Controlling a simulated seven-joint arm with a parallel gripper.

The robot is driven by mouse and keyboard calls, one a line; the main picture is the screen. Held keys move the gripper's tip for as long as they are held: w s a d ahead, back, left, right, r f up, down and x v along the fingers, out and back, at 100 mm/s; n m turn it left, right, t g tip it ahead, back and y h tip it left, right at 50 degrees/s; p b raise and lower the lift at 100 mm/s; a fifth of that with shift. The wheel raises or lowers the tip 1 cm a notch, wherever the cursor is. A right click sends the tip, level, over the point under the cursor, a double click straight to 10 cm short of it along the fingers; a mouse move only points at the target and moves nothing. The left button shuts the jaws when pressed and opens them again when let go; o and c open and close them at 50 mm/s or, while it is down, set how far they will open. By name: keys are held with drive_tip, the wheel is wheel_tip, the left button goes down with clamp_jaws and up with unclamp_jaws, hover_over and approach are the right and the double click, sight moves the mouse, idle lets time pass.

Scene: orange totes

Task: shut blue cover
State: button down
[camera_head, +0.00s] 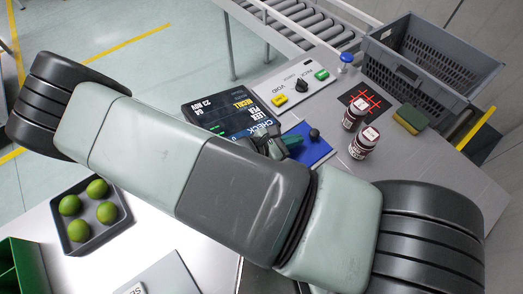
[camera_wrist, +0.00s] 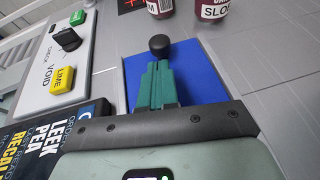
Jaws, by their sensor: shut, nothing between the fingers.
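The blue cover (camera_head: 318,153) is a flat blue panel at the table surface with a round black knob (camera_head: 314,133). In the wrist view the blue panel (camera_wrist: 200,68) lies under my fingers and the knob (camera_wrist: 159,44) stands just beyond the fingertips. My gripper (camera_head: 296,140) has its teal fingers together and empty; in the wrist view the closed fingers (camera_wrist: 158,66) point at the knob. I cannot tell whether they touch it. My wrist hides the near part of the cover, and my arm hides part of the surroundings in the head view.
A display screen (camera_head: 232,112) and a button box (camera_head: 293,90) sit left of the cover. Two dark jars (camera_head: 355,113) (camera_head: 364,142), a sponge (camera_head: 410,119) and a grey crate (camera_head: 424,64) are to the right. A tray (camera_head: 88,241) of limes is at lower left.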

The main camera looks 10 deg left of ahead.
drive_tip(key=v, duration=1.1)
drive_tip(key=shift+s+a+f, duration=0.1)
drive_tip(key=shift+f, duration=0.05)
drive_tip(key=w+d+r+m+g+y, duration=0.2)
drive_tip(key=d+r+m+g+y, duration=0.15)
drive_tip(key=r+m, duration=0.55)
drive_tip(key=w+d+r+m+g+y, duration=0.1)
drive_tip(key=d+r+m+g+y, duration=0.35)
drive_tip(key=r, duration=0.85)
drive_tip(key=s+d+r+m+t+y, duration=0.1)
drive_tip(key=s+d+r+m, duration=0.3)
drive_tip(key=r, duration=0.4)
drive_tip(key=s+d+r+m+t+y, duration=0.2)
drive_tip(key=s+d+r+m+t, duration=0.2)
drive_tip(key=r+m, duration=0.3)
drive_tip(key=shift+s+d+r, duration=0.15)
drive_tip(key=shift+d+r, duration=0.05)
drive_tip(key=shift+r, duration=0.75)
